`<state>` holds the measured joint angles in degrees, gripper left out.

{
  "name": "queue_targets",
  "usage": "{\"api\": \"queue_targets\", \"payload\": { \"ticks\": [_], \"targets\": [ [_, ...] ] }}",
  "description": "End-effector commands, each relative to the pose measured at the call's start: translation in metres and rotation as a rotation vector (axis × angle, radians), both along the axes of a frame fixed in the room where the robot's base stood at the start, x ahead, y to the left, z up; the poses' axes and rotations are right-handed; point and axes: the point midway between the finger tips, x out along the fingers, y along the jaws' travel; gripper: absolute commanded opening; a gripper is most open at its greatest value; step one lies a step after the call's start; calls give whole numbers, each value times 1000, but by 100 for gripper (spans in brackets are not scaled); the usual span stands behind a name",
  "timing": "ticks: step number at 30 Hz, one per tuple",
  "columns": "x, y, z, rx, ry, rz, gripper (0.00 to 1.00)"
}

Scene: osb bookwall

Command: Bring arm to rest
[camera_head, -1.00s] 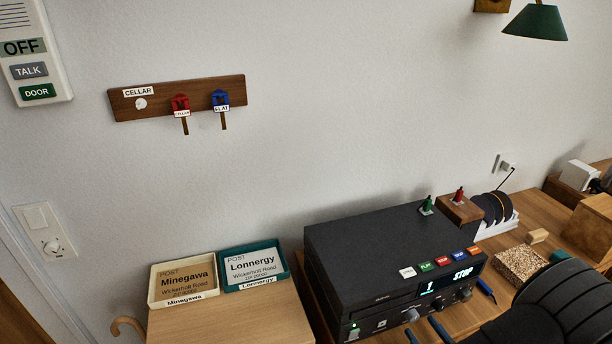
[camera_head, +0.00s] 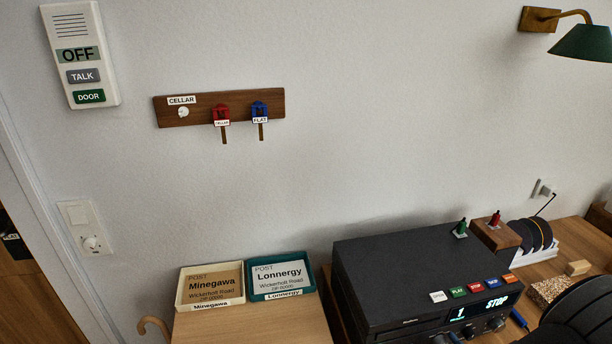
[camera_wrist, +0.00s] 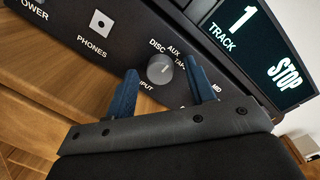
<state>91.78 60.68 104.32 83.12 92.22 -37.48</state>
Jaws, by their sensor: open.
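My gripper (camera_wrist: 163,88) is open in the wrist view, with two dark blue fingers spread apart. A grey input selector knob (camera_wrist: 160,69) on the front of the black disc player (camera_head: 400,262) shows between the fingertips. I cannot tell how far the knob is from the fingers, and nothing is held. In the head view, my dark arm fills the lower right corner, and the fingers are barely visible at the bottom edge. The player's display (camera_head: 480,307) reads 1 and STOP; it also shows in the wrist view (camera_wrist: 250,45).
Two post trays, Minegawa (camera_head: 211,287) and Lonnergy (camera_head: 281,278), stand left of the player. A key board (camera_head: 165,112) with red and blue keys, an intercom (camera_head: 80,55) and a green lamp (camera_head: 583,43) are on the wall. Discs (camera_head: 530,235) stand behind the player's right side.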

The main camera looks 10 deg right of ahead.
Motion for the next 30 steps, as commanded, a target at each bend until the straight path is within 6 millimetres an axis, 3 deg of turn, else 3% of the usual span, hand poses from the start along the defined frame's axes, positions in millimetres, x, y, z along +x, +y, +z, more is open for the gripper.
{"api": "queue_targets", "payload": {
  "ticks": [3,12,21,28,30],
  "targets": [
    [-2,0,0,-75,1,-2,49],
    [-27,-3,0,-67,1,-1,49],
    [-28,-3,0,-66,0,-1,49],
    [-28,-3,0,-66,0,-1,95],
    [-28,-3,0,-65,1,0,100]
  ]
}}
